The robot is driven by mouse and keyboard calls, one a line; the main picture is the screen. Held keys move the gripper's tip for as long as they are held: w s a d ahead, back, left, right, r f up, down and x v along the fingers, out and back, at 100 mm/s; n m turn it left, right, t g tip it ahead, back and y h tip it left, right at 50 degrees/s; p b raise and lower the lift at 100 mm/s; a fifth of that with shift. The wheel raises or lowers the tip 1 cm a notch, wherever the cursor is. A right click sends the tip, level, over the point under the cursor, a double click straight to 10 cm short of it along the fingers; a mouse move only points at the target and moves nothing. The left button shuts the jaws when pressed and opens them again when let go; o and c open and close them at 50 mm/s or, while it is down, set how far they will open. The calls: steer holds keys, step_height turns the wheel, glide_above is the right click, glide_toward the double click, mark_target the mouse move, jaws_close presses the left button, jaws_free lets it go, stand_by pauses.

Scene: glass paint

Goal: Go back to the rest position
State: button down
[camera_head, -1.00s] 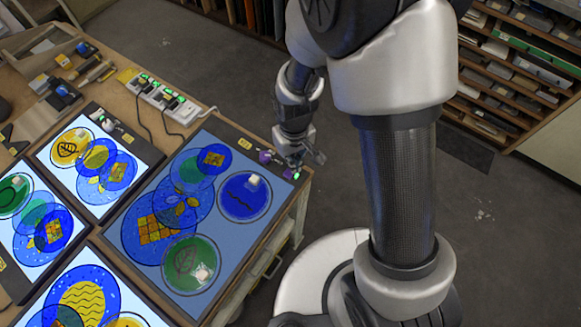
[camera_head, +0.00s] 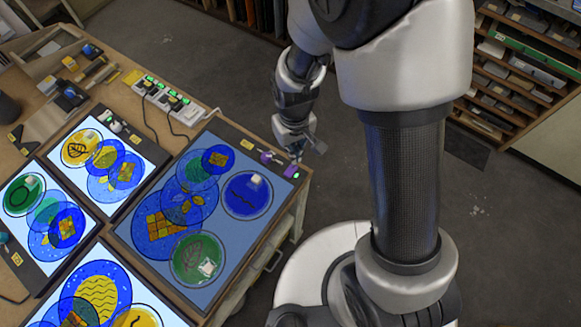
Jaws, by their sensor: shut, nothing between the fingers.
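More lit panels with coloured discs (camera_head: 103,165) fill the bench to the left. A white power strip (camera_head: 170,102) with cables lies behind them. Shelves of flat sheets (camera_head: 520,70) stand at the far right.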

stand_by(0.3)
steer(key=s+d+r+m+t+b, duration=0.1)
steer(key=s+d+r+m+t, duration=0.2)
steer(key=r, duration=0.6)
steer(key=s+d+r+b, duration=0.25)
steer(key=d+r, duration=0.25)
steer(key=r, duration=0.5)
steer(key=s+d+r+m+t, duration=0.1)
steer(key=s+d+r, duration=0.2)
steer(key=s, duration=0.5)
steer(key=shift+r+t, duration=0.2)
steer(key=shift+t, duration=0.1)
steer(key=shift+a, duration=0.15)
